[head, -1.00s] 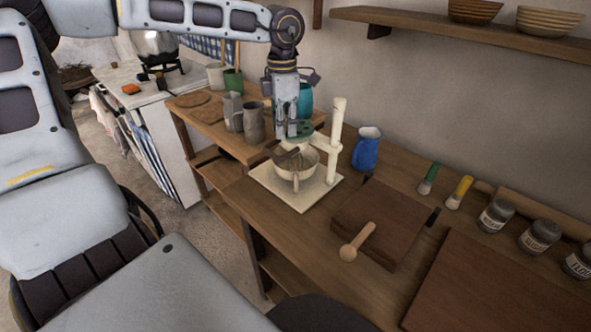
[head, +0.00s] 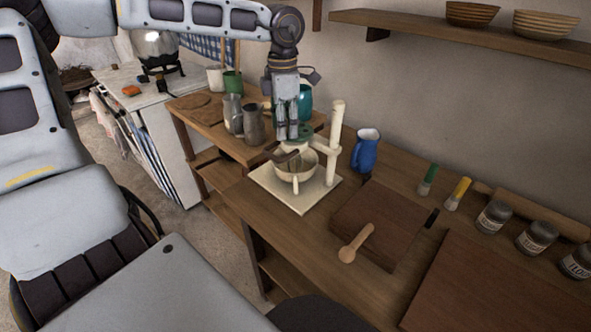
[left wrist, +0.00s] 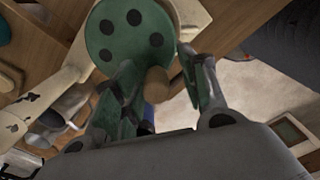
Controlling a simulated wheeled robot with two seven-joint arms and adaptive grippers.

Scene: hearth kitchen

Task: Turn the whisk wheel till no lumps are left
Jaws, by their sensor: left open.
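The whisk stand has a cream post (head: 335,140) on a pale base (head: 308,203). A cream bowl (head: 297,177) with a handle stands on the base, under the stand's arm; its contents are too small to judge for lumps. The green whisk wheel (head: 305,131) is partly hidden behind my left gripper (head: 287,137). In the left wrist view the wheel (left wrist: 130,35) is a green disc with dark round spots. A brown rounded knob (left wrist: 157,84) lies between the open fingers of my left gripper (left wrist: 165,95); I cannot tell whether they touch it. My right gripper is not in view.
A blue jug (head: 366,150) stands right of the post. A brown board (head: 385,222) with a wooden spoon-like tool (head: 355,243) lies in front. Metal jugs (head: 254,124) stand behind on the left. Brushes and jars (head: 495,216) line the wall side.

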